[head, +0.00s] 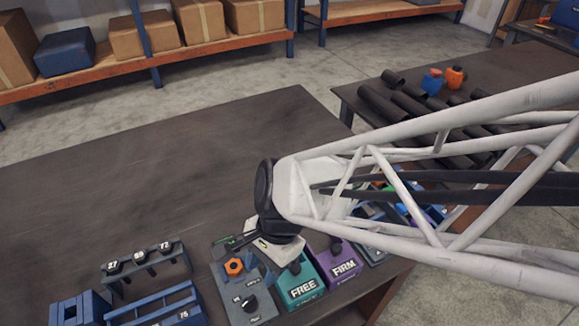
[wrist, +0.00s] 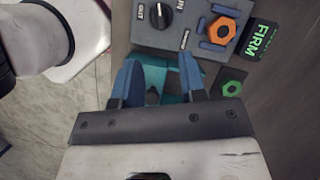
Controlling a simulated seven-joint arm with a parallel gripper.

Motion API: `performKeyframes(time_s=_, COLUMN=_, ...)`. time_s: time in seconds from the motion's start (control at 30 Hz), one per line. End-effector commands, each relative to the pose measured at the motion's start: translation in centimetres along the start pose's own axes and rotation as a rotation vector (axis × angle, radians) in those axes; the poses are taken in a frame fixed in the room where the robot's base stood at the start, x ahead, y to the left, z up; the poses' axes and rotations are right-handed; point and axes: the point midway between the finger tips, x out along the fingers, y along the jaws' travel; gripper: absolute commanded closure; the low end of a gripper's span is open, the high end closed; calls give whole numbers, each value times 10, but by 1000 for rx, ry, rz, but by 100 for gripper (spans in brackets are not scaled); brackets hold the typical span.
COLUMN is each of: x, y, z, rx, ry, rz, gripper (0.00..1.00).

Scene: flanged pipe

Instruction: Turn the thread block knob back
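A teal block marked FREE (head: 300,288) sits on the near edge of the table, with a dark knob on top. In the wrist view the teal block (wrist: 155,72) lies beneath my gripper (wrist: 159,66). My two blue fingers stand apart, with a small dark knob (wrist: 152,97) showing between them and gaps on both sides. Beside it is a grey panel (head: 262,281) with a black pointer knob (head: 249,303) and an orange hex nut (head: 234,266); the pointer knob also shows in the wrist view (wrist: 158,17). I cannot tell which block is the thread block.
A purple block marked FIRM (head: 342,265) stands right of the teal one. Blue racks (head: 150,295) stand at the front left, near a numbered rack (head: 140,262). A green nut (wrist: 232,88) lies right of my fingers. The table's far left (head: 130,190) is clear.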

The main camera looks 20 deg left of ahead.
Motion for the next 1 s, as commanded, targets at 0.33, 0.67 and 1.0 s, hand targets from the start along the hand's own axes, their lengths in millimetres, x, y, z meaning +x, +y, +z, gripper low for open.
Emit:
performKeyframes(time_s=0.33, x=12, y=-5, z=11, rx=22, ry=-17, rz=18, gripper=62)
performKeyframes(time_s=0.67, x=13, y=-5, z=11, rx=22, ry=-17, rz=18, gripper=62)
performKeyframes(time_s=1.0, x=40, y=-4, z=11, rx=22, ry=-17, rz=19, gripper=62)
